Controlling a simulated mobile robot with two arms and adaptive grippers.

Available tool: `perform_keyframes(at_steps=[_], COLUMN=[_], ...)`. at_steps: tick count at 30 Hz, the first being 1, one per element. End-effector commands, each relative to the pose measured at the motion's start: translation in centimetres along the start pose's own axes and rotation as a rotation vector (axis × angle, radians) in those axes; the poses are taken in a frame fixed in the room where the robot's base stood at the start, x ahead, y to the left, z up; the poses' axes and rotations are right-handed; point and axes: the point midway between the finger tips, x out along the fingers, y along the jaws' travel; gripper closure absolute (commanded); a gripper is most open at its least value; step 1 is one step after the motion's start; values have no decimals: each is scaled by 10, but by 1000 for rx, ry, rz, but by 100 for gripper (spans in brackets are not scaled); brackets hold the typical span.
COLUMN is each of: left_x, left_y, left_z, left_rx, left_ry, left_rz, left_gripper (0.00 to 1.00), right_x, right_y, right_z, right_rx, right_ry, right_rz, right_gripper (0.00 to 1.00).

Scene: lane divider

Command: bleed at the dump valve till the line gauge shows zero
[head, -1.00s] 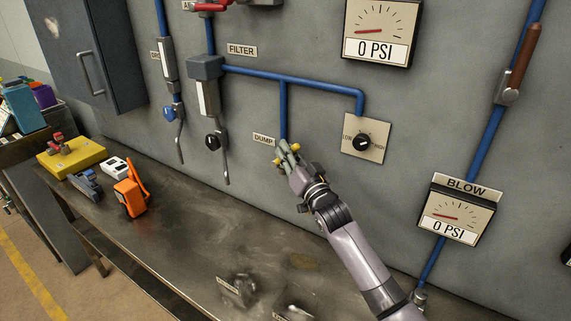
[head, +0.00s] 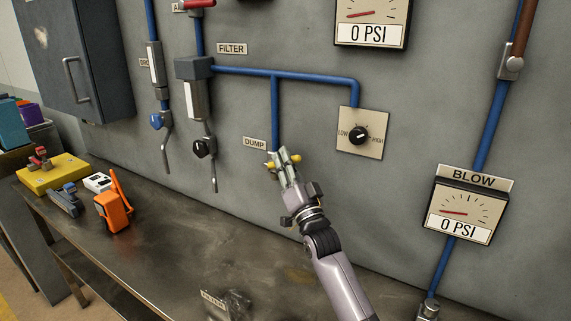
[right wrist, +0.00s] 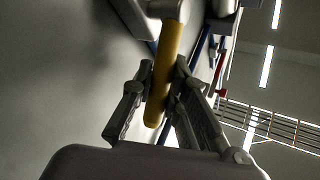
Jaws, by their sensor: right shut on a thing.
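The dump valve's yellow handle (right wrist: 165,75) stands between the two fingers of my right gripper (right wrist: 160,88) in the right wrist view, with the fingers closed against it. In the head view my right gripper (head: 284,160) is at the valve under the DUMP label (head: 255,143), at the lower end of a blue pipe. Yellow ends of the handle show on both sides of the fingers; the valve body is mostly hidden. The upper gauge (head: 372,30) reads 0 PSI, its top cut off. The BLOW gauge (head: 462,212) also reads 0 PSI. My left gripper is not in view.
The regulator knob (head: 359,135) with LOW and HIGH marks is right of the dump valve. The filter (head: 195,90) and drain levers hang at left. A workbench (head: 190,265) below holds an orange tool (head: 113,208) and a yellow block (head: 52,174).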

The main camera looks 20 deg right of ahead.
Motion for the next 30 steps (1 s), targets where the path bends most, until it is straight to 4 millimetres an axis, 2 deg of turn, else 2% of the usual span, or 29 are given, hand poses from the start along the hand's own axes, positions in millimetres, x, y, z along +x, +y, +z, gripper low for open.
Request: perform_keyframes(at_steps=[5,6,15,25,30], left_x=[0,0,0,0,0], left_y=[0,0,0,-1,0], left_z=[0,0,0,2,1], left_rx=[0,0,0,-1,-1], left_ry=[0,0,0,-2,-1], left_rz=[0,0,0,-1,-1], left_gripper=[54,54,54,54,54], right_x=[-1,-1,0,-3,-26], right_y=[1,1,0,0,1], right_z=[1,1,0,1,1], right_rx=[-2,-2,-1,0,-1], right_ry=[-3,-3,-2,-2,-4], right_rz=[2,2,1,1,2], right_gripper=[100,84,64,64,64])
